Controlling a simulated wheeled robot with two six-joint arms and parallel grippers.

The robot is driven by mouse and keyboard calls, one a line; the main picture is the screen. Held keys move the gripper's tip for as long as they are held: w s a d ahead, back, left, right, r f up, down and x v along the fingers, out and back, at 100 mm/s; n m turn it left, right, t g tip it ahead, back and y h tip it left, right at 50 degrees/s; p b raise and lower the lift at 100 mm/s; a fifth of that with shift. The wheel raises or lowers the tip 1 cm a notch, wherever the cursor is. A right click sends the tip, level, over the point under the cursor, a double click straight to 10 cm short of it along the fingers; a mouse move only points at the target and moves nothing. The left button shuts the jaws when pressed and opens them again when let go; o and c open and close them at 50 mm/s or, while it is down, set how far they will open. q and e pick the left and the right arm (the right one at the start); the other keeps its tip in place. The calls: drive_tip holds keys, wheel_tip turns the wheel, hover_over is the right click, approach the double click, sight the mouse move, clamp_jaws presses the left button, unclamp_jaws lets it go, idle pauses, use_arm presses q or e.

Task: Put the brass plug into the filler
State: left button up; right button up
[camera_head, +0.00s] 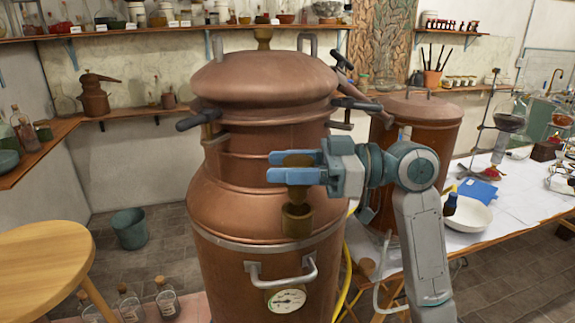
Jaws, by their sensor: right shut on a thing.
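A large copper still (225,205) stands in the middle of the camera_head view. The filler (297,221) is a short brass cup on the front of its shoulder. My right gripper (294,175) comes in from the right and is shut on the brass plug (298,159). The fingers hide the plug's middle. My left gripper is out of view.
The still has dark side handles, a front handle (282,279) and a dial gauge (286,300). A second copper vessel (425,115) stands behind right. A white worktable (520,215) with a white bowl (467,214) is at right. A round wooden stool (40,262) is at left.

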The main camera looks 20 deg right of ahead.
sight(290, 198)
drive_tip(key=shift+s, duration=0.15)
drive_tip(key=shift+f+b, duration=1.65)
idle(2.3)
drive_tip(key=shift+f+b, duration=0.7)
drive_tip(key=shift+b, duration=0.2)
idle(2.0)
drive_tip(key=o, duration=1.1)
drive_tip(key=shift+o, duration=0.2)
drive_tip(key=shift+d, duration=0.15)
